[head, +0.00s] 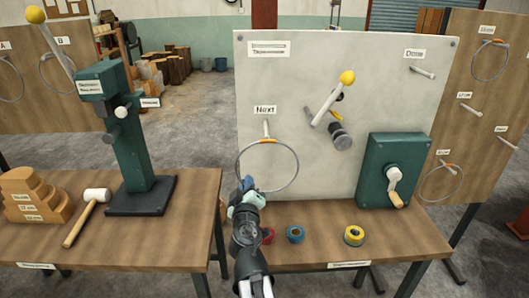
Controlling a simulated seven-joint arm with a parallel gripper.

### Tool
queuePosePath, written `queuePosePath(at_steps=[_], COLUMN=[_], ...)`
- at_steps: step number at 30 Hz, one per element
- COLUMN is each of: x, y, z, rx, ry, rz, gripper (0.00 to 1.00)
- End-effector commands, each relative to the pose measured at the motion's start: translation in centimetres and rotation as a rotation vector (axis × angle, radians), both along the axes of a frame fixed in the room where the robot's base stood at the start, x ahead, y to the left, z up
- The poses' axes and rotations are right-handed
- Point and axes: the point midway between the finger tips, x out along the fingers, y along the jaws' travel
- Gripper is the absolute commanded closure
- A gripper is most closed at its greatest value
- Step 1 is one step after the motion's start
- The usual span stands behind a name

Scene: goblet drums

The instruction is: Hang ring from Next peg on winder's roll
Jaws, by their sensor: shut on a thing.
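A thin grey metal ring (297,160) with an orange mark at its top is in front of the pale board. Its top is at the tip of the peg labelled "Next" (266,128); I cannot tell whether it still rests on the peg. My gripper (247,186) is shut on the ring's lower left edge, and the fingers hide that part. A dark grey roll (341,136) sticks out of the board to the right of the ring, with nothing around it. A pale lever with a yellow knob (347,77) slants above it.
A green crank box (393,170) is at the board's lower right. An empty "Done" peg (422,72) is at upper right. Tape rolls, one blue (295,234) and one yellow (354,235), lie on the bench. A green press (128,130) and mallet (88,213) are on the left.

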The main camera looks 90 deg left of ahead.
Motion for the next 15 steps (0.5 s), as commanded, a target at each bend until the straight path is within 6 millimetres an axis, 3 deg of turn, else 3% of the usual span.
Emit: queuePosePath(at_steps=[8,15], x=[0.0,0.0], y=[-1.4,-2.8], z=[0.2,1.8], rx=[0.001,0.001], ry=[0.0,0.002], rz=[0.001,0.001], gripper=[1.0,1.0])
